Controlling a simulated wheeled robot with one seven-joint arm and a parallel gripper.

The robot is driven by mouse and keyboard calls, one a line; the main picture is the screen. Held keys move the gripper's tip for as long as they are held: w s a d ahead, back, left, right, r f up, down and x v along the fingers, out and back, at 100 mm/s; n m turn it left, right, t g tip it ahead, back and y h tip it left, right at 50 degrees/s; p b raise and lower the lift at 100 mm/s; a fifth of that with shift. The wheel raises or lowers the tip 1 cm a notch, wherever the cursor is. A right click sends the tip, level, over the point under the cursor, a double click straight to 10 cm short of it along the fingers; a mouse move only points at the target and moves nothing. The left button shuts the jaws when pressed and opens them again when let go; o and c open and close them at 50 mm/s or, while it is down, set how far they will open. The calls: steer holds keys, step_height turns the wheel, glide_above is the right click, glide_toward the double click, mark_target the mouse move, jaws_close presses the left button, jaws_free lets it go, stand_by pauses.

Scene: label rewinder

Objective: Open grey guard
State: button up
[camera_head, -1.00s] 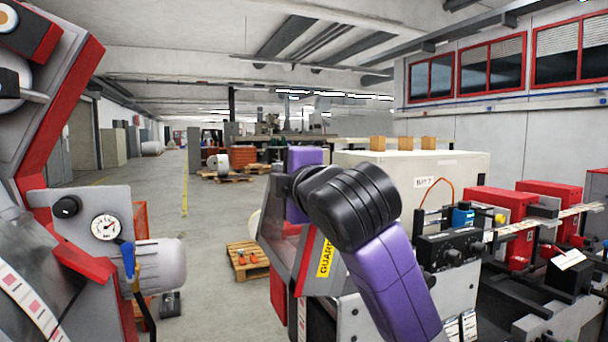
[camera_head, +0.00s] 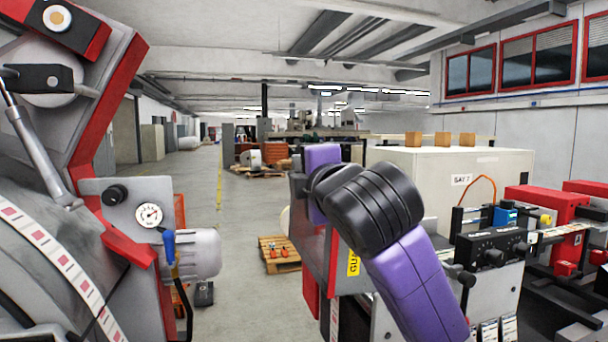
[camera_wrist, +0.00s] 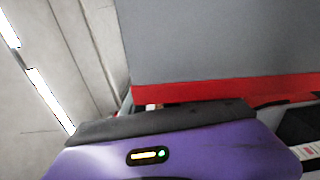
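The grey guard (camera_head: 311,227) stands at the middle of the head view, a grey panel with red edging and a yellow label (camera_head: 354,263) partly covered by my arm. In the wrist view a large flat grey panel with a red lower edge, likely the guard (camera_wrist: 225,40), fills the upper right. My gripper's purple body (camera_wrist: 205,150) with a small lit display lies across the bottom of that view, close to the panel. Its fingers do not show, and my arm hides them in the head view. Contact with the guard cannot be told.
A grey and red machine part with a gauge (camera_head: 150,215) and a label strip stands close on the left. A control box (camera_head: 492,250) and red units (camera_head: 540,208) stand at the right. A pallet (camera_head: 284,254) lies behind in the aisle; floor between is clear.

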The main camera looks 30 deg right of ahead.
steer(key=shift+d+f, duration=0.15)
steer(key=b+v, duration=0.1)
steer(key=v, duration=0.7)
steer(key=shift+b, duration=0.4)
